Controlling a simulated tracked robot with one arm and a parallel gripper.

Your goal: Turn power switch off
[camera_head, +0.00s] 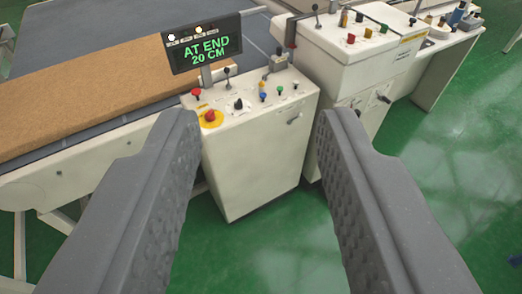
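My gripper (257,125) is open and empty, its two grey fingers wide apart at left and right. Beyond and between them stands a white control cabinet (250,165). Its sloped top carries a red mushroom button on a yellow disc (210,118), a smaller red button (196,92), a black knob (238,104) and several small coloured knobs. A dark handle or switch (294,118) sits on the cabinet's upper front face. I cannot tell from the labels which control is the power switch. Neither finger visibly touches the cabinet.
A brown mattress (100,85) lies on a conveyor at the left. A second white console (350,60) with coloured knobs stands at the upper right. Green floor (460,165) is clear at the right.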

